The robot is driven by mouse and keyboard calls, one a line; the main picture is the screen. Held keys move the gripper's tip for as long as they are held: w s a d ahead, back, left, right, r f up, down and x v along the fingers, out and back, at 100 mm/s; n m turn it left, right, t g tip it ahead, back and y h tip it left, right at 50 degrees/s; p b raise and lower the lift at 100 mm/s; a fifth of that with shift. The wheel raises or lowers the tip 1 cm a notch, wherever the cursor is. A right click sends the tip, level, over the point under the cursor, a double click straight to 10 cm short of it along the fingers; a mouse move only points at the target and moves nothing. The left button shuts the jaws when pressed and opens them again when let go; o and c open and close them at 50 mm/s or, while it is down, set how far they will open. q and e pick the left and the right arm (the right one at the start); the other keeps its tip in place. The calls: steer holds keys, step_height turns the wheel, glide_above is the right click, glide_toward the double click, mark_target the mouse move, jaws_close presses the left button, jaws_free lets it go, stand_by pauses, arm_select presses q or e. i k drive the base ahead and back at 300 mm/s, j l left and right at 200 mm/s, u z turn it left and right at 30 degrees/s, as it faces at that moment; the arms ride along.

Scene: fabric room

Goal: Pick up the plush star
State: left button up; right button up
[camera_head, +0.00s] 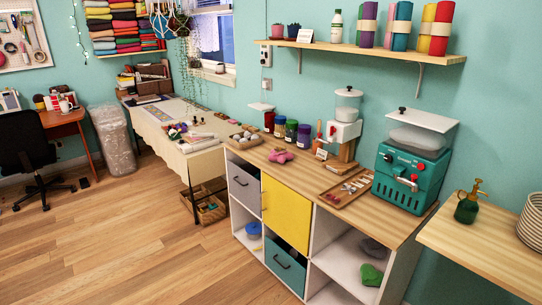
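A small pink, soft-looking lobed thing (281,156) lies on the wooden top of the cabinet, left of the tool tray. It may be the plush star, but it is too small for me to tell its exact shape. A green soft-looking thing (371,275) sits in the lower right open cubby, with a dark grey rounded thing (373,248) behind it. Neither of my grippers is in view.
The cabinet top (300,176) also bears several jars (291,131), a basket (245,138), a tool tray (348,188) and a teal machine (410,170). A yellow door (286,212) closes one cubby. The wooden floor (150,255) in front is clear.

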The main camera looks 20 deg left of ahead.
mark_target(281, 158)
steer(key=i+j, duration=0.15)
steer(key=j, duration=0.25)
steer(key=i+j, duration=0.2)
steer(key=j, duration=0.2)
steer(key=i+j, duration=0.15)
steer(key=j, duration=0.25)
steer(key=i+j, duration=0.2)
steer(key=j, duration=0.2)
steer(key=i+j, duration=0.15)
steer(key=j, duration=0.25)
steer(key=i+j+u, duration=0.1)
steer(key=j, duration=0.3)
steer(key=i, duration=0.1)
